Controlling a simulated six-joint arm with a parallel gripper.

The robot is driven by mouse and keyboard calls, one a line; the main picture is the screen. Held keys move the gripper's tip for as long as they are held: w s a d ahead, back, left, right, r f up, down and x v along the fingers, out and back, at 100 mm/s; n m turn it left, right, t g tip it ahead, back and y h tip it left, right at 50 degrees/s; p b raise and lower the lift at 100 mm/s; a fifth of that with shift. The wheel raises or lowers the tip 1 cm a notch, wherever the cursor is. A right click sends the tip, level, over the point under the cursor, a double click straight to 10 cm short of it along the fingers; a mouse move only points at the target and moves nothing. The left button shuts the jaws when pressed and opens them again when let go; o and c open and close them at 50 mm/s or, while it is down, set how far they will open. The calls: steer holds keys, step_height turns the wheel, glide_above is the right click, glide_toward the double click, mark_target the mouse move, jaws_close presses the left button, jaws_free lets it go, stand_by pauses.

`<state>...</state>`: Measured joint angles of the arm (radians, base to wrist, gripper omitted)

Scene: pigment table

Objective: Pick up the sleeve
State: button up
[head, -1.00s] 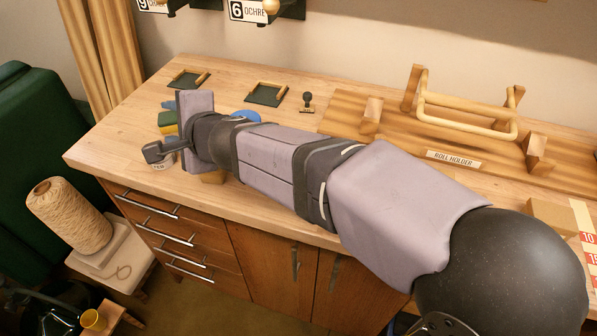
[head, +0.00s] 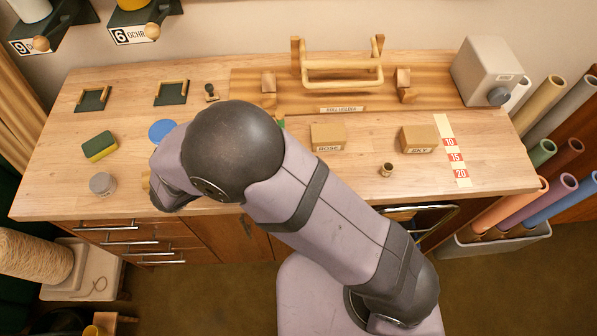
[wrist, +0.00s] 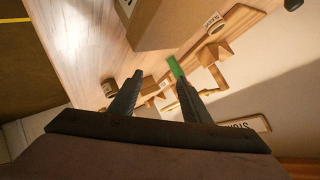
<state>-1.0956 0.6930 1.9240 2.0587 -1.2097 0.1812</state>
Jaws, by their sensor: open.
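A small brown hollow cylinder (head: 387,170), which looks like the sleeve, stands upright on the bench in front of the SKY box in the head view. My gripper (wrist: 157,86) shows in the wrist view with its two dark fingers apart and nothing held between them. In the head view my own arm hides the gripper, left of the cylinder. A small dark cylinder (wrist: 108,87) shows near the left finger in the wrist view; I cannot tell whether it is the sleeve.
The ROSE box (head: 328,137) and SKY box (head: 418,139) stand behind the cylinder. The roll holder (head: 340,77) is at the back. A red-and-white numbered strip (head: 455,155) lies right. A sponge (head: 100,146) and grey tin (head: 102,184) are left. Bench around the cylinder is clear.

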steer(key=s+d+f+n+t+h+b, duration=0.1)
steer(key=s+n, duration=0.1)
steer(key=s+d+f+n+t+h+b, duration=0.1)
steer(key=s+n+b, duration=0.1)
steer(key=s, duration=0.1)
steer(key=s+d+f+n+h+b, duration=0.1)
steer(key=s+d+f+n+h, duration=0.1)
steer(key=s, duration=0.1)
steer(key=shift+t+b, duration=0.35)
steer(key=shift+t, duration=0.05)
steer(key=shift+s+d+r+n+t+h, duration=0.2)
steer(key=shift+s+r+n+t+h, duration=0.15)
steer(key=shift+s+n, duration=0.35)
steer(key=shift+x, duration=0.8)
steer(key=shift+p+x, duration=1.25)
steer(key=shift+x, duration=1.75)
steer(key=shift+a+f, duration=0.1)
steer(key=shift+a, duration=0.05)
jaws_close()
